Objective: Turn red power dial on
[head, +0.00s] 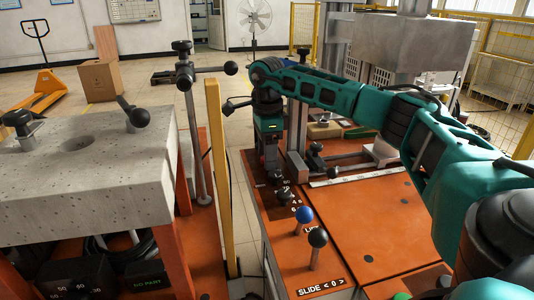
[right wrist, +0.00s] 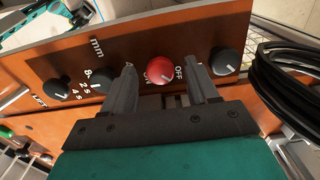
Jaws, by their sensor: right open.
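The red power dial (right wrist: 162,69) is on the orange panel in the right wrist view, with OFF lettering to its right and partly covered lettering to its left. My right gripper (right wrist: 161,76) is open, one finger on each side of the dial. Gaps show between the dial and both fingers, and nothing is held. In the head view my right gripper (head: 270,160) points down at the left side of the orange machine top. The red dial cannot be made out there. My left gripper is not in view.
Black knobs (right wrist: 228,62) (right wrist: 56,88) flank the red dial on the panel. Black cables (right wrist: 290,70) hang at the right of the wrist view. A blue-ball lever (head: 304,214) and a black-ball lever (head: 317,238) stand nearby. A yellow post (head: 217,170) rises to the left.

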